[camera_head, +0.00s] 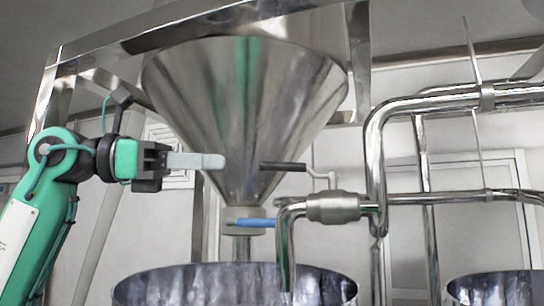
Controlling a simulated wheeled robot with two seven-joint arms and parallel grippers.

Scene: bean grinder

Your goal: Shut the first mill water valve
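A metal valve (334,207) sits in the steel water pipe at centre right. Its lever has a black handle (283,166) that points left, level, above the pipe and in front of the funnel's lower cone. My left gripper (222,161) comes in from the left, its pale fingers level and pointing right toward the black handle. It appears apart from the handle, with a gap between them in the picture. The fingers overlap edge-on, so their opening does not show. My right gripper is out of view.
A big steel funnel (245,95) hangs in a metal frame behind my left gripper. A blue handle (252,222) is at its outlet. A steel drum (235,285) stands below, another drum (495,288) at right. Bent pipes (376,150) fill the right side.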

